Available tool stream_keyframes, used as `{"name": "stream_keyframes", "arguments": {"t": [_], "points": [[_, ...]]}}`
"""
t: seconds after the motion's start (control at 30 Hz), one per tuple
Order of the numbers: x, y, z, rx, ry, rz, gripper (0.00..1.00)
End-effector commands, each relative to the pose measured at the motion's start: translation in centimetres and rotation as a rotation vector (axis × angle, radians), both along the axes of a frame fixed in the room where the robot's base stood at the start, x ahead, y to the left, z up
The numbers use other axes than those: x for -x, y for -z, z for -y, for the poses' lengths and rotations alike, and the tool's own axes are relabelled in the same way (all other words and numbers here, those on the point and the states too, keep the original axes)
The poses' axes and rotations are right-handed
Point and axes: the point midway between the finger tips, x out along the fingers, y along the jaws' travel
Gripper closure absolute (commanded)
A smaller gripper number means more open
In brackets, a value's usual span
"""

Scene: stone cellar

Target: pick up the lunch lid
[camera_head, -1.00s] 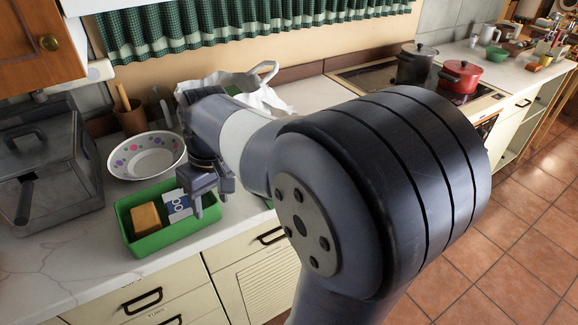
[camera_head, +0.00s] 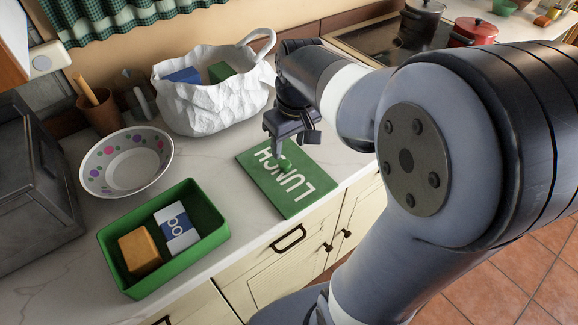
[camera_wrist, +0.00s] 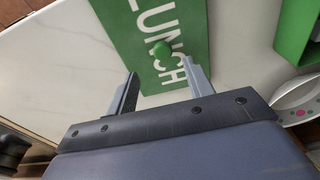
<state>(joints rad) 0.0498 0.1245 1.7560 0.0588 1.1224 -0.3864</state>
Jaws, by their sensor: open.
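I cannot tell the exact height left between fingertips and lid.
The green box (camera_head: 105,243) holds an orange-brown block (camera_head: 140,250) and a white-and-blue packet (camera_head: 177,229). A dotted bowl (camera_head: 125,168) and a white bag (camera_head: 205,108) stand behind. The stove with pots (camera_head: 418,25) is at the back right.

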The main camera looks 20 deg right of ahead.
Motion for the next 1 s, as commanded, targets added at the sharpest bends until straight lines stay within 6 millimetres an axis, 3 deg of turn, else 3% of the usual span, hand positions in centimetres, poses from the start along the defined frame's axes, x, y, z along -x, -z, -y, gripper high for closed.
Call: {"name": "stream_keyframes", "arguments": {"t": [0.6, 0.87, 1.0], "points": [[-0.8, 7.0, -0.7, 0.0, 0.001, -0.001, 0.5], [-0.9, 7.2, -0.7, 0.0, 0.0, 0.001, 0.5], [-0.9, 7.2, -0.7, 0.0, 0.001, 0.001, 0.61]]}}
